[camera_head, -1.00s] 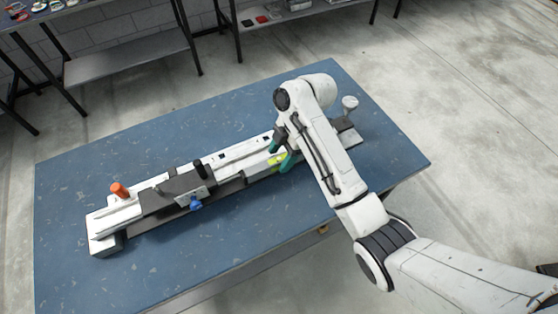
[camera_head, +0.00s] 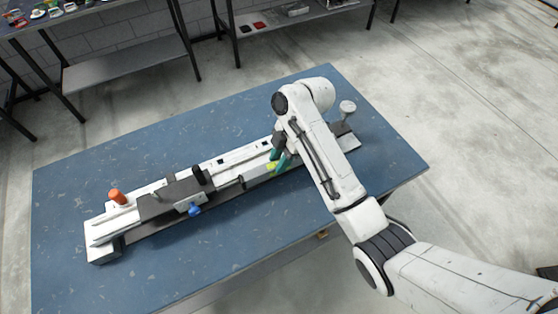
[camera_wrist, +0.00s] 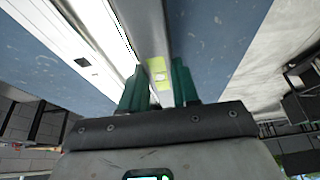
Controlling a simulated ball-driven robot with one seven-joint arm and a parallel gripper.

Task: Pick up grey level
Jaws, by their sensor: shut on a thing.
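The grey level (camera_head: 256,176) is a long grey bar beside the white rail on the blue table, with a yellow-green vial window. In the wrist view the grey level (camera_wrist: 143,28) runs away from me between my green fingers. My gripper (camera_head: 279,160) is shut on it around the yellow-green window, and in the wrist view my gripper (camera_wrist: 159,88) has a finger on each side of the bar. My arm hides the right part of the level in the head view. I cannot tell whether it is clear of its support.
The white rail (camera_head: 222,167) carries a dark sliding block (camera_head: 168,196) with a blue knob (camera_head: 194,210) and has an orange knob (camera_head: 117,197) at its left end. A grey round-topped post (camera_head: 347,108) stands at the right. The blue table (camera_head: 110,165) is free behind and in front.

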